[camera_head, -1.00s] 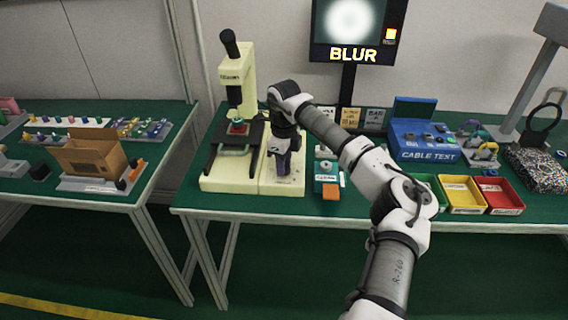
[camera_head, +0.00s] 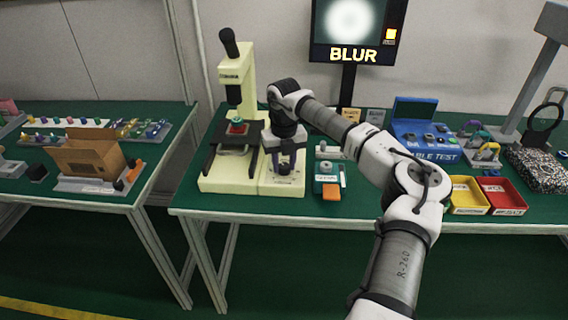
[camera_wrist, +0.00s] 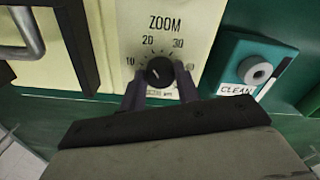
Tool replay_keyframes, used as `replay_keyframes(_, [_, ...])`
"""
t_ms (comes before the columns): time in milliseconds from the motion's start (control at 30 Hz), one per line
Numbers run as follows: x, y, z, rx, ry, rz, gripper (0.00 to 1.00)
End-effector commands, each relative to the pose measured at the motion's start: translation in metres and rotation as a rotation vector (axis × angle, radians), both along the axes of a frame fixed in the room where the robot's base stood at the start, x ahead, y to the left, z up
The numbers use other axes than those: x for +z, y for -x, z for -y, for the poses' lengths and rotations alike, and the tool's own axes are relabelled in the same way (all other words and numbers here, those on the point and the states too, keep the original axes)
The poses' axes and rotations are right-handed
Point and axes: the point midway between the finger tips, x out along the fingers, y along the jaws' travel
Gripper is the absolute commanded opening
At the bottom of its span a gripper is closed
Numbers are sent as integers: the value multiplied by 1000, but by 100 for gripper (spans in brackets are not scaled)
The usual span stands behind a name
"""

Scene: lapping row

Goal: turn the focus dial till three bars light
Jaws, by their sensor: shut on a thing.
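A black round dial (camera_wrist: 159,72) sits on the cream panel (camera_wrist: 118,20) of the microscope base, under the word ZOOM and a scale with 10, 20 and 30. A small label under it is partly hidden. My gripper (camera_wrist: 161,86) is shut on this dial, one finger on each side. In the head view my gripper (camera_head: 286,163) points down at the base's right part. No dial marked focus is readable. The microscope (camera_head: 238,75) stands left of it. The monitor (camera_head: 357,30) shows a fuzzy white disc, the word BLUR and one small orange lit block.
A teal CLEAN box (camera_head: 326,178) stands close to the right of the base; it also shows in the wrist view (camera_wrist: 240,55). A blue cable tester (camera_head: 425,135) and a yellow tray (camera_head: 467,205) and red tray (camera_head: 503,208) are farther right. The table's front edge is near.

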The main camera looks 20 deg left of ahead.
Motion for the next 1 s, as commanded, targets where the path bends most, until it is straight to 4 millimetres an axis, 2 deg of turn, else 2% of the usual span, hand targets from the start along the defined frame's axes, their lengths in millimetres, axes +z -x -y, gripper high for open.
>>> replay_keyframes(400, [1,-1,0,-178,-1,2,9])
replay_keyframes(933, [1,-1,0,-200,-1,2,9])
replay_keyframes(967, [1,-1,0,-200,-2,3,34])
replay_keyframes(1000, [1,-1,0,-200,-2,3,40])
